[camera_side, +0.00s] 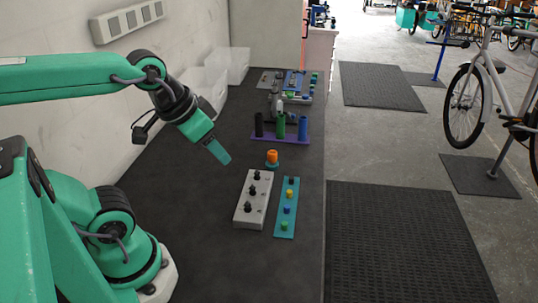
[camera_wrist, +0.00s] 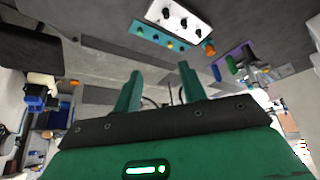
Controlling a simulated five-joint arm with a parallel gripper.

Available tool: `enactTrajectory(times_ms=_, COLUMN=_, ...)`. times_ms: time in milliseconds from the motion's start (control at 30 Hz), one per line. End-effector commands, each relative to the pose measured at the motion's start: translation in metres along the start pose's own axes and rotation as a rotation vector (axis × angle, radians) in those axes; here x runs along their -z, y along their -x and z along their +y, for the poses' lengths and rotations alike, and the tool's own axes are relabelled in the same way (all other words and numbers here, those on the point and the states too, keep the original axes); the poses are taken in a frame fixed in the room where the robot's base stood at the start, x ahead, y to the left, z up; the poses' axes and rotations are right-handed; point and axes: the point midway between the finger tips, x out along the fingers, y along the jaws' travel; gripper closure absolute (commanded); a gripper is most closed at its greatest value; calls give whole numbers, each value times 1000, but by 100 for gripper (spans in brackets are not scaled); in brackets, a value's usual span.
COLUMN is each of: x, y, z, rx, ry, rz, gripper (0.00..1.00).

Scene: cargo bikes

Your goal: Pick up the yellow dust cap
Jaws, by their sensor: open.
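The yellow dust cap (camera_side: 290,193) sits on a narrow teal strip (camera_side: 279,235) on the dark bench, between a black cap (camera_side: 291,180) and a blue cap (camera_side: 287,210). A green cap (camera_side: 284,225) is at the strip's near end. The yellow cap also shows small in the wrist view (camera_wrist: 169,45), near the top. My gripper (camera_side: 220,156) is above the bench, up and to the left of the strip in the side view. In the wrist view its two fingers (camera_wrist: 160,75) are spread with nothing between them.
A grey block with black knobs (camera_side: 240,222) lies just left of the strip. Farther back is a purple rack (camera_side: 285,139) with upright cylinders. The near bench is clear.

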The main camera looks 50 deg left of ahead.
Motion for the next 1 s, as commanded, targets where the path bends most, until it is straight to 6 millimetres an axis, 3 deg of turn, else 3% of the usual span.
enactTrajectory(times_ms=267, x=4, y=-2, z=0, rx=1, ry=14, rz=-9, gripper=59)
enactTrajectory(times_ms=533, x=26, y=-14, z=-2, rx=6, ry=98, rz=-66, gripper=59)
enactTrajectory(times_ms=1000, x=80, y=-70, z=-6, rx=42, ry=335, rz=-215, gripper=59)
